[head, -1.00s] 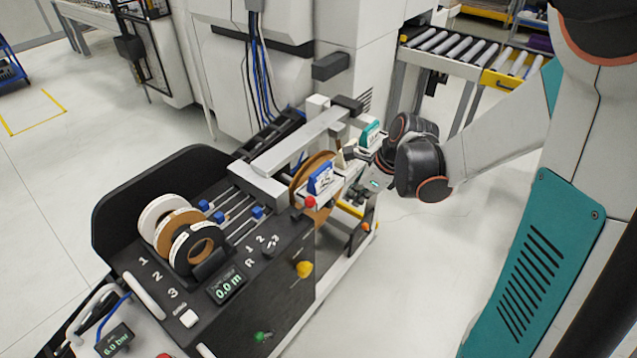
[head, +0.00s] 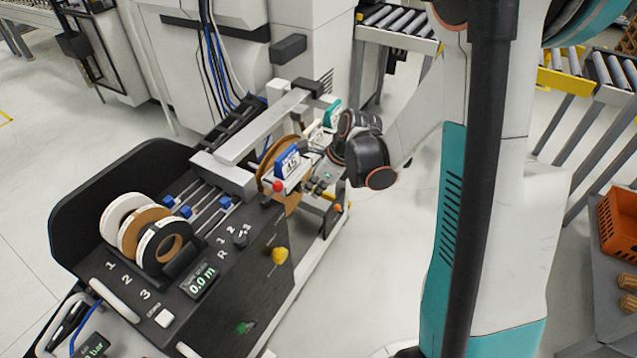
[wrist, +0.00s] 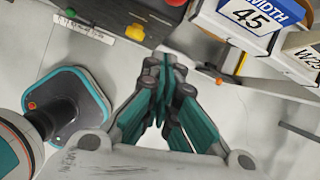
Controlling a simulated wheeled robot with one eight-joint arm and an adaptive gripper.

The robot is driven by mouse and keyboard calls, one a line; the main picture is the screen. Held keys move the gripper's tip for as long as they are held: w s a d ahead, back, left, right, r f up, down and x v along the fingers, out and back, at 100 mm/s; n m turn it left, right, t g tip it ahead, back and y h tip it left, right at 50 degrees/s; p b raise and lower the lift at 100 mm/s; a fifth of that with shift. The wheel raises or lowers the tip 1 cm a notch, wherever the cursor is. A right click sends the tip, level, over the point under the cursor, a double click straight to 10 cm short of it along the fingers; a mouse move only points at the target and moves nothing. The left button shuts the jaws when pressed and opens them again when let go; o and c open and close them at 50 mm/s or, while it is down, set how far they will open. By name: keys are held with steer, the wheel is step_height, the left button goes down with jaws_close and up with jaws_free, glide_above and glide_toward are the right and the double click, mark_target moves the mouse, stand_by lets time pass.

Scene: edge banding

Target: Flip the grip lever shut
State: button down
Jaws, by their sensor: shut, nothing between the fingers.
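The edge banding machine shows in the head view, with its dark control panel (head: 225,235) at the lower left. I cannot tell for sure which part is the grip lever. A red knob (head: 278,187) sits at the panel's far corner beside a blue card, which reads "WIDTH 45" in the wrist view (wrist: 250,18). A yellow knob (head: 280,255) is on the panel's side and also shows in the wrist view (wrist: 135,33). My gripper (wrist: 163,75) is shut and empty, with its fingertips below the card and knob in the picture. In the head view, my wrist partly hides it beside the cards.
Several tape rolls (head: 160,240) stand on the panel. A brown coil (head: 270,165) is behind the blue card. A roller conveyor (head: 400,25) stands behind, and an orange crate (head: 617,220) is at the right. Pale floor (head: 345,275) is clear beside the machine.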

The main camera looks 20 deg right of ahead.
steer(key=w+a+f+b, duration=0.1)
steer(key=w+a+f, duration=0.1)
steer(key=w+a, duration=0.1)
steer(key=shift+w+a+f, duration=0.25)
steer(key=shift+w+a, duration=0.15)
steer(key=shift+a, duration=0.1)
